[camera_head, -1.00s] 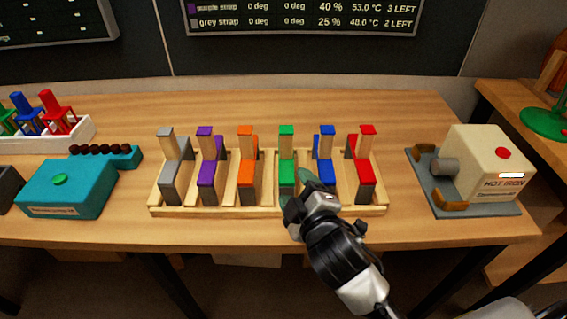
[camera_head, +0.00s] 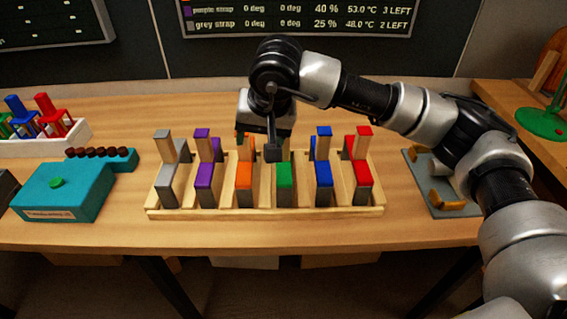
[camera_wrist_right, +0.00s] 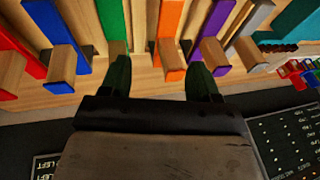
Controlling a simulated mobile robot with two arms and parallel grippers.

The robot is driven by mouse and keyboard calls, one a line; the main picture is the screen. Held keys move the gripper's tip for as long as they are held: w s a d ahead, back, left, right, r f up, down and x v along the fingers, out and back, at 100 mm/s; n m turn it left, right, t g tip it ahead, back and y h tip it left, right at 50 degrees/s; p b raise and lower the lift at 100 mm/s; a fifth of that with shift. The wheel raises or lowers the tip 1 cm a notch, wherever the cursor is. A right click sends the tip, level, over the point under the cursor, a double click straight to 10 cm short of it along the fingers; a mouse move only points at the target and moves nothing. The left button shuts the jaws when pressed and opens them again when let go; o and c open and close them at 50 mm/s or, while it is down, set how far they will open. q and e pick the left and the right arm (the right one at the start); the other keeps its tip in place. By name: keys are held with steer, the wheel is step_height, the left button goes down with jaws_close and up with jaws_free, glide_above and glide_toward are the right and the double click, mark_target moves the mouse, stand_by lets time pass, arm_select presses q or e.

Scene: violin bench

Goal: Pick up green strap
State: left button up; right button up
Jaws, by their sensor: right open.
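The green strap (camera_head: 284,174) lies in its slot in the wooden rack, between the orange strap (camera_head: 244,176) and the blue strap (camera_head: 323,175). Its raised rear part is hidden by my right gripper (camera_head: 272,150), which is over the back of the rack. In the right wrist view the right gripper (camera_wrist_right: 161,82) is open, with its two dark green fingertips apart. The orange strap (camera_wrist_right: 168,36) shows between the fingertips. The green strap (camera_wrist_right: 112,22) lies behind the left fingertip in that view; contact cannot be told. My left gripper is not in view.
The wooden rack (camera_head: 265,213) also holds grey (camera_head: 166,184), purple (camera_head: 205,175) and red (camera_head: 362,173) straps. A teal box (camera_head: 62,190) stands left. My right arm partly covers the hot iron's grey base (camera_head: 425,190) at right. The rear table is partly clear.

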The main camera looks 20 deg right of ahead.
steer(key=w+d+r+h, duration=0.2)
steer(key=d+h, duration=0.1)
steer(key=d, duration=0.2)
steer(key=shift+t, duration=0.4)
steer(key=shift+p+x, duration=0.75)
steer(key=shift+x, duration=4.3)
steer(key=shift+w+d+r, duration=0.15)
steer(key=shift+w+r, duration=0.05)
jaws_close()
